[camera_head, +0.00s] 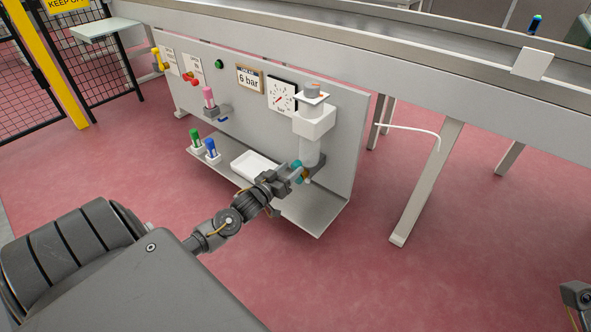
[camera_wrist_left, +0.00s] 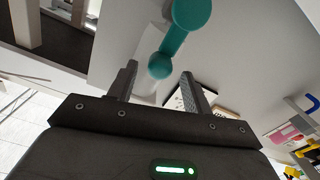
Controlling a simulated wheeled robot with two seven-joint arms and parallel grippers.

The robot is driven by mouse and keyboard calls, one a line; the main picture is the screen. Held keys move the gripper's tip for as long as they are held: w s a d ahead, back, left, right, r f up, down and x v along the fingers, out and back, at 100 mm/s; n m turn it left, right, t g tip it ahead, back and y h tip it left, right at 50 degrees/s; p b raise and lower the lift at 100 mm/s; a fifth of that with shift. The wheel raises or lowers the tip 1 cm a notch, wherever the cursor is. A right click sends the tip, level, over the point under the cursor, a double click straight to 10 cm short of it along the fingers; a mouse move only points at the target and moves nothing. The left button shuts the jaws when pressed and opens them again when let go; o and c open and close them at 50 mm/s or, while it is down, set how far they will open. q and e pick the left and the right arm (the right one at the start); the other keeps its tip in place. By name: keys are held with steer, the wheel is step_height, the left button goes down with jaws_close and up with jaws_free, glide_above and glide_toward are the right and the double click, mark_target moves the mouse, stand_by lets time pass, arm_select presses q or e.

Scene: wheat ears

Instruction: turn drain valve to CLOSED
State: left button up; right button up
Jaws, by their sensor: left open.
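The drain valve's teal lever (camera_head: 297,166) is at the foot of the white filter unit (camera_head: 314,122), with a brass part (camera_head: 306,180) beside it. In the left wrist view the lever (camera_wrist_left: 175,44) shows as a bar with a round end at each side; its smaller end is between or just beyond my fingertips. My left gripper (camera_head: 290,173) is at the lever. In the wrist view its jaws (camera_wrist_left: 159,76) are apart on either side of the small end. I cannot tell whether a finger touches it.
A round gauge (camera_head: 283,97) and a "6 bar" sign (camera_head: 249,78) are on the grey panel (camera_head: 345,150). A shelf (camera_head: 315,217) below carries a white tray (camera_head: 253,165) and green and blue bottles (camera_head: 211,147). A conveyor frame (camera_head: 440,92) runs behind. A white hose end (camera_head: 420,130) hangs at right.

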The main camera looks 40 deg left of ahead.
mark_target(293, 168)
arm_select(q)
steer(key=shift+w+b, duration=0.5)
steer(key=shift+w, duration=1.35)
jaws_close()
